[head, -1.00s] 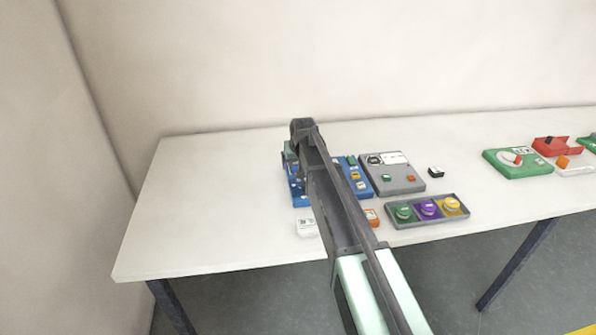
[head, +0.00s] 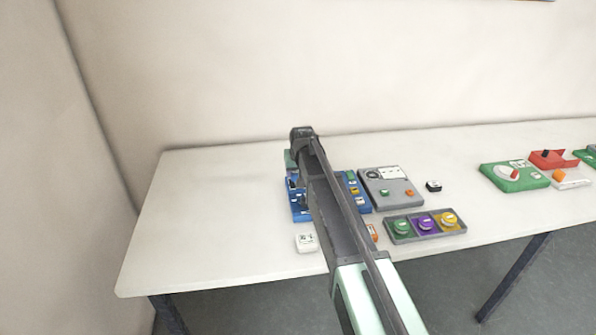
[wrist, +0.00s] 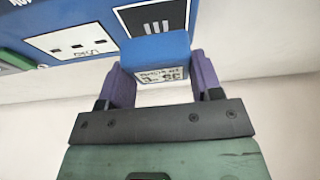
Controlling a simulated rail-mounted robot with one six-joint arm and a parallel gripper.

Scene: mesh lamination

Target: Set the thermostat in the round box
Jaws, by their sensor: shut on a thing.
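In the wrist view my gripper (wrist: 158,72) has its two purple fingers closed on the sides of a blue block (wrist: 155,47) with a white printed label on its near face. The block is at the edge of a larger blue panel (wrist: 95,15) with white label plates; I cannot tell whether it is joined to it. I cannot tell whether this block is the thermostat. In the head view my arm covers the middle of the blue panel (head: 301,212), and my fingers are hidden. No round box can be made out for certain.
Right of my arm are a grey panel (head: 405,198), a grey tray (head: 432,239) with green, purple and yellow round pieces, and a small black block (head: 433,186). A green box (head: 490,178) stands further right. A white block (head: 306,242) lies in front. The table's left side is clear.

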